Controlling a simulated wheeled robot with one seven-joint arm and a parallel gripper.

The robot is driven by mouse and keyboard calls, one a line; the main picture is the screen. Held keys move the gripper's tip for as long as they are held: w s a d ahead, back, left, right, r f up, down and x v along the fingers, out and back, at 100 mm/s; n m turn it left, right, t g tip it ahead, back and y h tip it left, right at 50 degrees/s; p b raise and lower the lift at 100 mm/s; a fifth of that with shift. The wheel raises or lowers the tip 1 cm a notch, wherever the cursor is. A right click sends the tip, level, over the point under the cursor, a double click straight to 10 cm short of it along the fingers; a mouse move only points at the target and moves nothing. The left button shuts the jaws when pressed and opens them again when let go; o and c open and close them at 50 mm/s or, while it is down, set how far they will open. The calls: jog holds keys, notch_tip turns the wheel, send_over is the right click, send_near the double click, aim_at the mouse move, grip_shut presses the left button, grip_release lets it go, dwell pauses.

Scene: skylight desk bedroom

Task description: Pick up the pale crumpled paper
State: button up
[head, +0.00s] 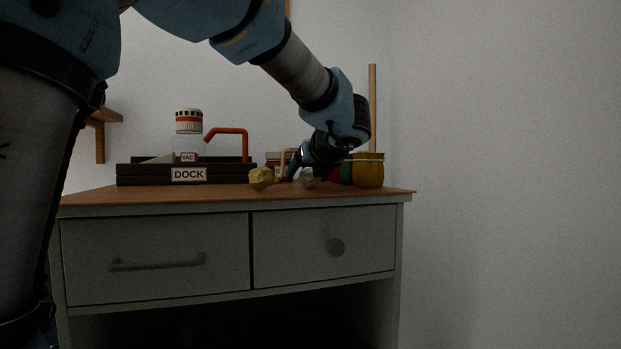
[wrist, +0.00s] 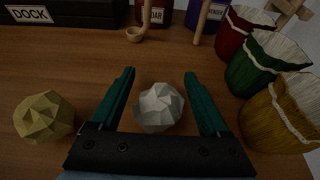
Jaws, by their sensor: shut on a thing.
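The pale crumpled paper (wrist: 160,107) is a faceted whitish ball between the two green fingers of my gripper (wrist: 159,75) in the wrist view. My gripper is shut on it, with one finger on each side. In the head view the paper (head: 310,178) shows small and grey at the desk top, under my gripper (head: 299,172). It looks to be at desk height; I cannot tell whether it touches the wood.
A yellowish crumpled ball (wrist: 45,117) lies to the left. Red (wrist: 241,30), green (wrist: 266,62) and yellow (wrist: 281,112) sacks stand close on the right. A black dock (head: 188,174), small jars and wooden handles are behind. The wooden desk top (wrist: 75,70) is bare between them.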

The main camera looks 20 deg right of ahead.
jog(key=c, duration=0.3)
jog(key=shift+c, duration=0.3)
